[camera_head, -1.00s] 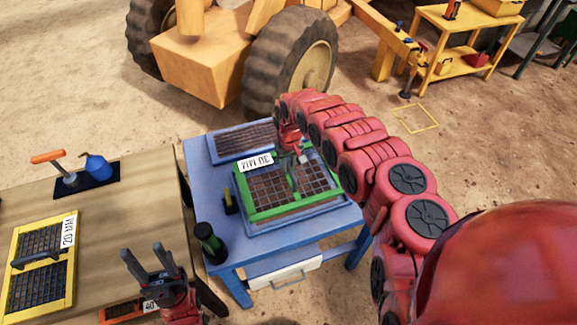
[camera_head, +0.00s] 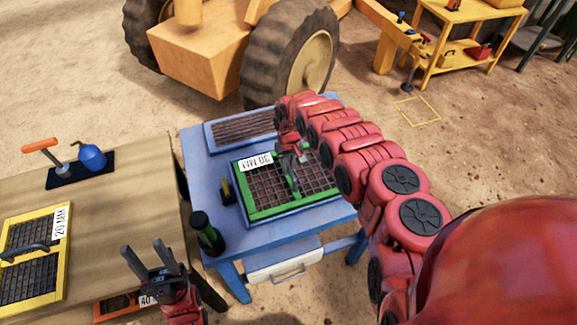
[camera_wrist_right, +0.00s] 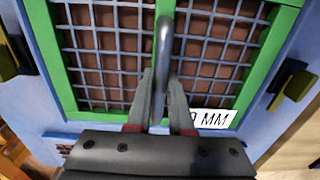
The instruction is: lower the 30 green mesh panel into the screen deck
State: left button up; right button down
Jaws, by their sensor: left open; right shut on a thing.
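The green-framed 30 MM mesh panel (camera_head: 245,194) lies level over the screen deck (camera_head: 296,210), whose blue rim shows around it. I cannot tell whether it touches the bottom of its seat. In the right wrist view, the panel's green frame (camera_wrist_right: 262,62) shows blue surface outside it. My right gripper (camera_wrist_right: 161,82) is shut on the panel's grey handle (camera_wrist_right: 164,40); in the head view it is partly hidden by my arm. My left gripper (camera_head: 145,248) is open and empty, in front of the wooden table.
A second mesh deck (camera_head: 243,127) lies behind on the blue table (camera_head: 196,150). A dark bottle (camera_head: 206,232) stands at its left. The yellow 20 MM panel (camera_head: 60,256) and a blue oil can (camera_head: 91,156) are on the wooden table (camera_head: 120,200). A drawer (camera_head: 285,265) hangs below the blue table.

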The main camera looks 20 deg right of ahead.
jog(key=shift+r, duration=0.1)
jog(key=c, duration=0.7)
grip_release()
jog(key=shift+c, duration=0.2)
